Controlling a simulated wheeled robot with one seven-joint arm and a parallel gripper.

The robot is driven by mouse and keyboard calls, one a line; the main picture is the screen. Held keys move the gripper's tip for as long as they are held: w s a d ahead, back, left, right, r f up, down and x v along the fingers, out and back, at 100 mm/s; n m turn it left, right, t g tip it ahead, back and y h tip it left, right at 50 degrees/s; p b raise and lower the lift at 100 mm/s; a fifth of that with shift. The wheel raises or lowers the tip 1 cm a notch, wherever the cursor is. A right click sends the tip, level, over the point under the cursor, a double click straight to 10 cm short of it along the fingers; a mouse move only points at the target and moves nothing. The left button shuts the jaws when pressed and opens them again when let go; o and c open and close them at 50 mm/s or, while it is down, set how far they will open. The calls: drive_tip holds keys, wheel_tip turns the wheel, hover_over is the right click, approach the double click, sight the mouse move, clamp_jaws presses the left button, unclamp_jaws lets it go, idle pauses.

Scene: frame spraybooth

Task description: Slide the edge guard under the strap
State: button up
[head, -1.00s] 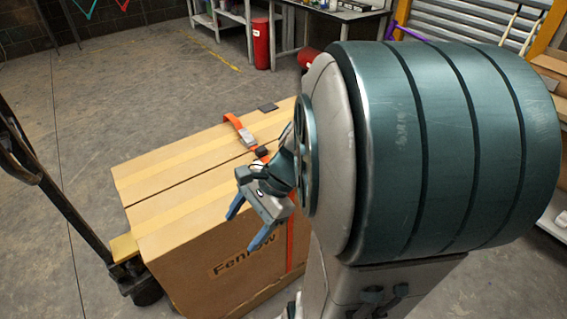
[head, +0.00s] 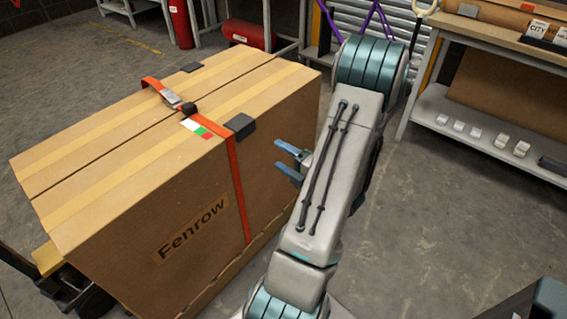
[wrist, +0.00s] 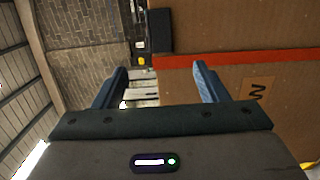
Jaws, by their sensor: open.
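The edge guard (head: 240,126), a small dark grey piece, sits on the top edge of the big cardboard box, just right of the orange strap (head: 235,178). It lies beside the strap; I cannot tell whether they touch. The strap crosses the box top and runs down its labelled face. In the wrist view the guard (wrist: 159,30) is above the red-orange strap (wrist: 245,57). My gripper (head: 280,158) is open and empty, to the right of the box, with its fingers pointing towards the guard and strap. In the wrist view the fingers (wrist: 158,72) stand either side of the strap's bend.
The cardboard box (head: 110,205) stands on a pallet truck. A metal buckle (head: 172,98) sits on the strap, and a second dark piece (head: 192,67) lies at the far top edge. A shelf bench (head: 490,135) stands at right. Open floor lies between.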

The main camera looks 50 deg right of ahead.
sight(245, 133)
drive_tip(key=w, duration=1.3)
drive_tip(key=shift+w+a+b, duration=0.15)
drive_tip(key=shift+w+b, duration=0.1)
drive_tip(key=shift+b, duration=0.15)
drive_tip(key=c, duration=1.1)
drive_tip(key=shift+o, duration=1.1)
drive_tip(key=shift+s+a+p, duration=0.15)
drive_tip(key=shift+a+p, duration=0.1)
drive_tip(key=shift+a, duration=1.4)
drive_tip(key=shift+s+a+p, duration=0.1)
drive_tip(key=shift+a+p, duration=0.1)
drive_tip(key=shift+a, duration=1.4)
drive_tip(key=o, duration=0.9)
drive_tip(key=shift+c, duration=0.2)
drive_tip(key=shift+s, duration=0.1)
